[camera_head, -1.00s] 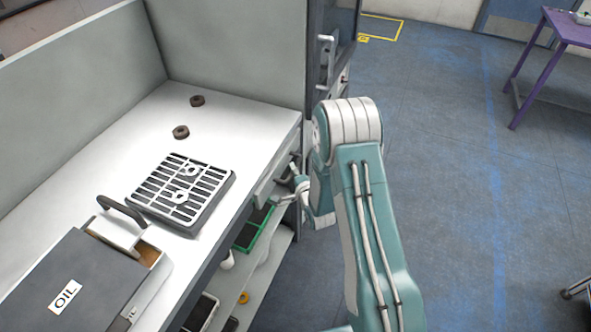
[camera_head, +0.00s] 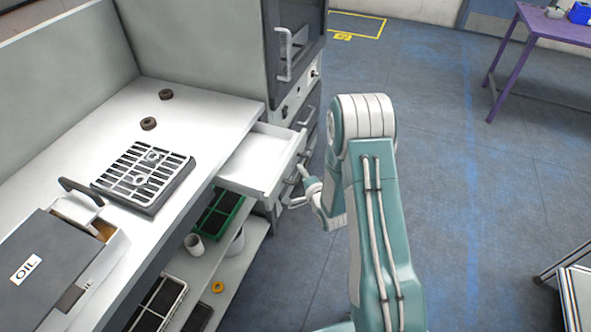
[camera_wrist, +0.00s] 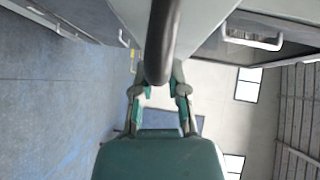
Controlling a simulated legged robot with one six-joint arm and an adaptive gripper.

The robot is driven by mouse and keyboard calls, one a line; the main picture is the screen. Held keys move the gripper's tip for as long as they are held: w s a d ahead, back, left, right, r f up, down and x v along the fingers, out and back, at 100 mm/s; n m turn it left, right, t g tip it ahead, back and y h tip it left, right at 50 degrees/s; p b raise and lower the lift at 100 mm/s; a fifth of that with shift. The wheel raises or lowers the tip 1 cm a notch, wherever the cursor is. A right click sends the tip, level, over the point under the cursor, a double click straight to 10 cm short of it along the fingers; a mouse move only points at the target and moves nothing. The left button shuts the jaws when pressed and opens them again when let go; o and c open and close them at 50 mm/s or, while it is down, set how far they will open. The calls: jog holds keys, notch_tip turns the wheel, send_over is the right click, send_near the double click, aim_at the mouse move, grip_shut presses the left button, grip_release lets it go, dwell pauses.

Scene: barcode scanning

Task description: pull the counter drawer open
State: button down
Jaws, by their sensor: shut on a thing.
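The counter drawer (camera_head: 258,164) is pulled well out from under the white counter (camera_head: 215,118) in the head view. Its pale inside shows and looks empty. My gripper (camera_head: 295,192) is at the drawer's front, low on its outer face. In the wrist view my gripper (camera_wrist: 160,88) has its two fingers on either side of a dark bar, the drawer handle (camera_wrist: 163,42), and is shut on it. In the head view the handle is mostly hidden by the gripper and the drawer front.
A grated tray (camera_head: 143,175), two dark nuts (camera_head: 157,109) and an OIL box (camera_head: 45,265) are on the counter. A lower shelf (camera_head: 225,270) holds bins and cups. A tall cabinet (camera_head: 293,50) stands behind the drawer.

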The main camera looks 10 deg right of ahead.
jog(key=s+d, duration=0.4)
jog(key=d, duration=0.3)
jog(key=shift+s, duration=0.4)
jog(key=shift+f, duration=0.15)
jog(key=c, duration=0.8)
grip_release()
jog(key=shift+o, duration=0.8)
jog(key=shift+w, duration=0.1)
jog(key=v, duration=1.2)
jog(key=shift+w, duration=0.1)
